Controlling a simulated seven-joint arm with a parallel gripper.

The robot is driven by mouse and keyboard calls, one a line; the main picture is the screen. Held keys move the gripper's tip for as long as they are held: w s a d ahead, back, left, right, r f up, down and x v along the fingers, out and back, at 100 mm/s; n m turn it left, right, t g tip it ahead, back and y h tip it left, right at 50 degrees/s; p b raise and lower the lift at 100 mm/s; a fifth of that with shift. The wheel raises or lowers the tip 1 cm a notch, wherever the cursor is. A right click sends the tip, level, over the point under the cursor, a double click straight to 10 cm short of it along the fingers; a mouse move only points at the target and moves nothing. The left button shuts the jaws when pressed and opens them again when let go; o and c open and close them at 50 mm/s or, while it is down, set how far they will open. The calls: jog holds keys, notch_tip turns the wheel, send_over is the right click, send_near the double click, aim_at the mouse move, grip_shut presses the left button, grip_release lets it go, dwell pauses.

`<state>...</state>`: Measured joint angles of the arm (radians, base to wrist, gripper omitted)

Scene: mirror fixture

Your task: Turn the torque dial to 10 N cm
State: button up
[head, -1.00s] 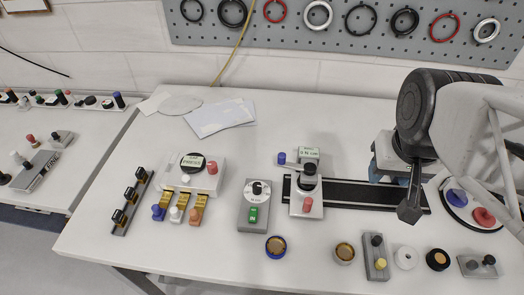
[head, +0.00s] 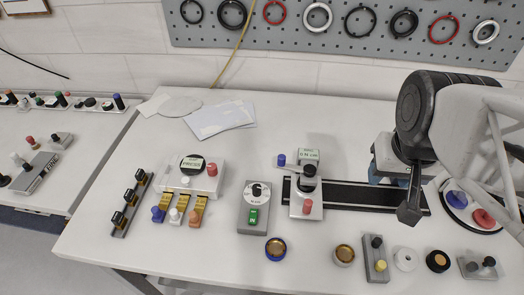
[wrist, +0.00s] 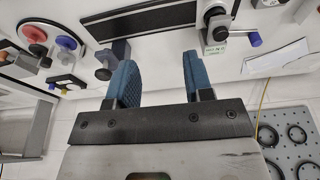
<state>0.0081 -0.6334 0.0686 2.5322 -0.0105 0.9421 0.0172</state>
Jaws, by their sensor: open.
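A grey mount (head: 306,203) straddles the black rail and carries a black round knob (head: 309,171). A small pale label (head: 308,155) behind the knob seems to read in N cm, its number too small to tell. I take this knob to be the torque dial. In the wrist view, the knob (wrist: 217,20) and label (wrist: 215,50) are at the upper right. My gripper (head: 388,180) is open above the right part of the rail, partly hidden by my arm. In the wrist view, its blue fingers (wrist: 157,82) are apart with nothing between them, away from the knob.
The mount also has a blue knob (head: 281,160) and a red knob (head: 307,207). Left stands a grey box with a white-faced dial (head: 258,191) and green button. Red and purple pieces (head: 484,217) lie right. Small knobs line the front edge.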

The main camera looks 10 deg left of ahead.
jog(key=shift+o, duration=0.2)
jog(key=shift+a, duration=0.1)
jog(key=m+g, duration=0.3)
jog(key=m, duration=0.3)
send_over(257, 187)
notch_tip(257, 187, down, 12)
jog(key=shift+a+r, duration=0.1)
jog(key=shift+f, duration=3.9)
jog(key=shift+c, duration=0.2)
